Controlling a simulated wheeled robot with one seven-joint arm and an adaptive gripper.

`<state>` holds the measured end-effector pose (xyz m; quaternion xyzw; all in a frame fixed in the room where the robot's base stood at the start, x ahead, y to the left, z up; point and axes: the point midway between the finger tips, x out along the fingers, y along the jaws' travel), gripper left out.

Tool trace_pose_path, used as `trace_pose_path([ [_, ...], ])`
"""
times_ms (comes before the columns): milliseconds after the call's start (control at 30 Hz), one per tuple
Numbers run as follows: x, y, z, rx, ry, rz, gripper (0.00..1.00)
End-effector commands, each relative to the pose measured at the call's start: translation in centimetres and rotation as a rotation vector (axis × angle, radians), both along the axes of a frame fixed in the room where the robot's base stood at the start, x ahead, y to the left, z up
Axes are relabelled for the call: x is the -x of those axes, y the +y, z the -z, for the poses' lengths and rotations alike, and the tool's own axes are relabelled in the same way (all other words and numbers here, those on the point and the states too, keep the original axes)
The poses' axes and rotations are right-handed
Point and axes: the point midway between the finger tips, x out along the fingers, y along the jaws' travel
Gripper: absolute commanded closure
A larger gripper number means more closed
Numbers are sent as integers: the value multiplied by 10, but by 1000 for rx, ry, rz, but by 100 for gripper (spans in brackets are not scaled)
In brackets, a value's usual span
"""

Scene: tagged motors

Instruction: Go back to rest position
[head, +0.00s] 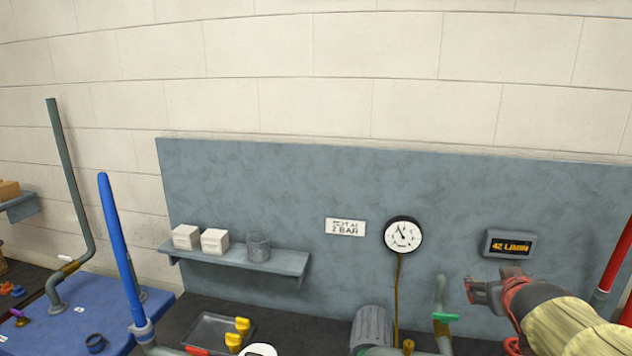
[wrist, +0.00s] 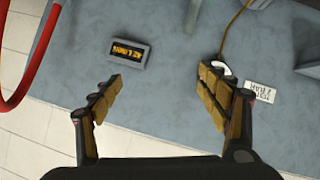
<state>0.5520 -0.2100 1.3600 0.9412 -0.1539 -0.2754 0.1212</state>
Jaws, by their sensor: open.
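My gripper (wrist: 160,95) is open in the wrist view, its two padded fingers spread wide with nothing between them. In the head view my gripper (head: 468,291) is at the lower right, in front of the grey panel and below the flow display. The grey panel (head: 330,185) fills the space behind the fingers. The flow display (head: 507,245) reads "42 L/MIN" and also shows, rotated, in the wrist view (wrist: 127,53). A round gauge (head: 403,235) hangs left of the display, beside a sign (head: 345,228) that ends in "2 BAR".
A grey motor (head: 371,328) and a pipe with a green handle (head: 444,317) stand near my gripper. A red pipe (head: 614,258) rises at right. A blue pipe (head: 121,250) stands at left.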

Motion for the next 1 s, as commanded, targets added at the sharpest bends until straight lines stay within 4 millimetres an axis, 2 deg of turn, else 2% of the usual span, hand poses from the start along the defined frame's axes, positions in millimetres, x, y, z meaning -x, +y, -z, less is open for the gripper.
trace_pose_path([
  [33, 24, 27, 2, -32, 34, 1, 24],
  [200, 109, 100, 34, -166, 199, -5, 24],
  [400, 194, 167, 71, -291, 372, -71, 24],
  [567, 254, 210, 94, -367, 492, -143, 24],
  [600, 261, 214, 104, -376, 511, -152, 24],
  [700, 257, 211, 126, -373, 508, -144, 24],
  [900, 257, 211, 146, -373, 505, -143, 24],
  [1000, 256, 210, 148, -372, 504, -143, 24],
])
